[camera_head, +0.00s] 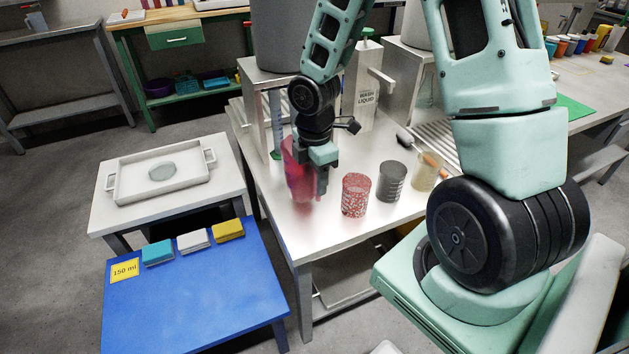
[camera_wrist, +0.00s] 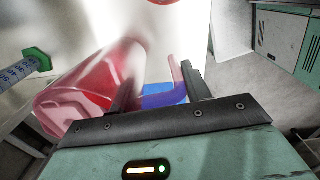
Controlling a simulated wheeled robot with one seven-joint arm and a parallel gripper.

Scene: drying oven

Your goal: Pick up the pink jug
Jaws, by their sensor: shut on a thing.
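The pink jug (camera_head: 296,172) is translucent and stands upright near the left front of the metal table (camera_head: 330,240). My gripper (camera_head: 321,184) is at its right side and shut on it, seemingly at the handle. In the wrist view the jug's pink body (camera_wrist: 90,90) lies left of my gripper (camera_wrist: 160,88), and a pink-purple handle part (camera_wrist: 174,78) shows between the fingers. The exact contact is partly hidden. I cannot tell whether the jug's base touches the tabletop; a pink tint shows beneath it.
A red-patterned cup (camera_head: 355,196), grey cup (camera_head: 391,181) and yellowish cup (camera_head: 426,172) stand right of the jug. A wash liquid bottle (camera_head: 368,85) and a measuring cylinder (camera_head: 276,120) are behind. The blue table (camera_head: 190,295) at front left has a "150 ml" note (camera_head: 124,270) and free room.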

